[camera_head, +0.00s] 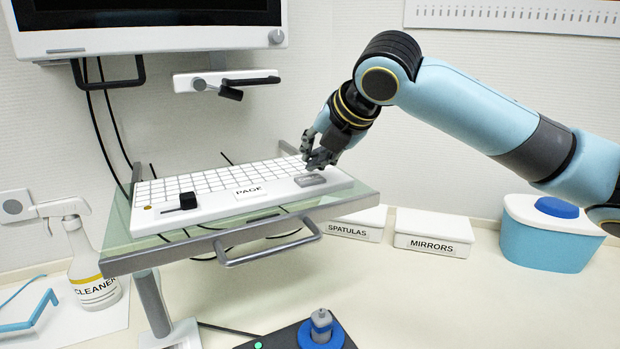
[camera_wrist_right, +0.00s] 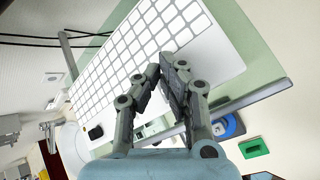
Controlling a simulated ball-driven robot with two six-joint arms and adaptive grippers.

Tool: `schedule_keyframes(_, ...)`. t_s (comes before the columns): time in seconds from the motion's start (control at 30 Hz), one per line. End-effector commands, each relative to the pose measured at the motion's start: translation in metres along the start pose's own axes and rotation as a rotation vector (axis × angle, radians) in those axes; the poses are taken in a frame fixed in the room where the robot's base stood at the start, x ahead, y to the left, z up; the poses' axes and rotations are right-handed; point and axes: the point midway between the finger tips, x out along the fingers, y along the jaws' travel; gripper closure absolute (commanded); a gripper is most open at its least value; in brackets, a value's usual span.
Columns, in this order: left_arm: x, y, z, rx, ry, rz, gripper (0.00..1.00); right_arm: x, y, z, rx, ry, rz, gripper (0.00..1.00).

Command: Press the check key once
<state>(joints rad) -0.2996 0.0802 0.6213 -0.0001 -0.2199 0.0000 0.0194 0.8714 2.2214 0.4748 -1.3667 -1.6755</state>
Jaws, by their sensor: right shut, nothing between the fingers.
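A white keyboard (camera_head: 225,207) with several blank key caps lies on a glass shelf (camera_head: 120,240). A label reading PAGE (camera_head: 249,190) is on its front strip. A flat grey key (camera_head: 310,180) is at its right end; no check label is legible, so I cannot tell whether this is the check key. My right gripper (camera_head: 314,163) is shut and empty, just above and behind the grey key; contact cannot be judged. In the right wrist view the shut fingers (camera_wrist_right: 170,65) point at the keyboard (camera_wrist_right: 205,55) and hide part of it. My left gripper is out of view.
A black lever (camera_head: 187,200) stands at the keyboard's left front. The shelf's front handle (camera_head: 268,250) sticks out. Boxes marked SPATULAS (camera_head: 355,222) and MIRRORS (camera_head: 433,232), a blue tub (camera_head: 545,245) and a cleaner bottle (camera_head: 92,270) stand on the counter.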

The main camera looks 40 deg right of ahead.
Motion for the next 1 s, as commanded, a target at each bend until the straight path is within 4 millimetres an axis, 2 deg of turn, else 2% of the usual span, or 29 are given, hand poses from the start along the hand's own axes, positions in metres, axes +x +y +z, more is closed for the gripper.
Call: schedule_keyframes(1.0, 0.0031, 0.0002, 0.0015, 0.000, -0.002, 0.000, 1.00, 0.0064, -0.0049, -0.0049, 0.000, 0.000, 0.000, 1.00)
